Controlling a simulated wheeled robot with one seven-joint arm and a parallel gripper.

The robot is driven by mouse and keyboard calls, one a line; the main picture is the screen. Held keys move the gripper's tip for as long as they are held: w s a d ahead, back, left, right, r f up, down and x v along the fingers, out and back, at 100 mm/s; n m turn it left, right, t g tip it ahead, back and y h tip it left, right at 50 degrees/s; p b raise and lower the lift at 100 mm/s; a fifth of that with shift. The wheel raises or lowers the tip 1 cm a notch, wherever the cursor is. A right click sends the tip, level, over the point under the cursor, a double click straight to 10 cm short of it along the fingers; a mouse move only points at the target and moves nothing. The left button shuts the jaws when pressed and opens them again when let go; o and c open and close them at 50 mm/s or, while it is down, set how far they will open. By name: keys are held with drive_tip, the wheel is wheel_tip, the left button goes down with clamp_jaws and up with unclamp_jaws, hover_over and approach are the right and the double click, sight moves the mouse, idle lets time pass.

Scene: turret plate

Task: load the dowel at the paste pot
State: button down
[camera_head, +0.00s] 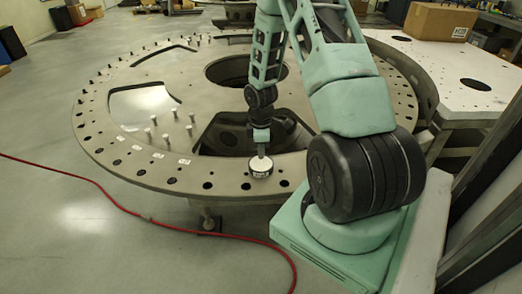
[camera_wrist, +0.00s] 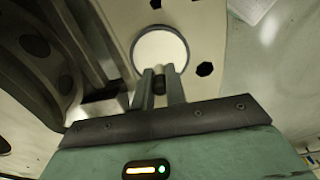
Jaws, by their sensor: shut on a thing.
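The paste pot (camera_head: 261,172) is a short round pot with a white top and dark labelled side. It stands on the near rim of the turret plate, and its white round top (camera_wrist: 160,50) fills the upper middle of the wrist view. My gripper (camera_head: 261,148) points down just above the pot. The fingers hide part of the dowel. I cannot tell whether its lower tip touches the paste.
The large round turret plate (camera_head: 108,152) has holes around its rim and wide cutouts. Several light pegs (camera_head: 166,140) stand upright left of the pot. Small white labels (camera_head: 184,161) lie on the near rim. A red hose (camera_head: 130,212) crosses the floor. A cardboard box (camera_head: 440,22) sits at the right.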

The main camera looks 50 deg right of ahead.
drive_tip(key=shift+r+p, duration=1.55)
drive_tip(key=shift+r, duration=0.55)
drive_tip(key=shift+f, duration=0.1)
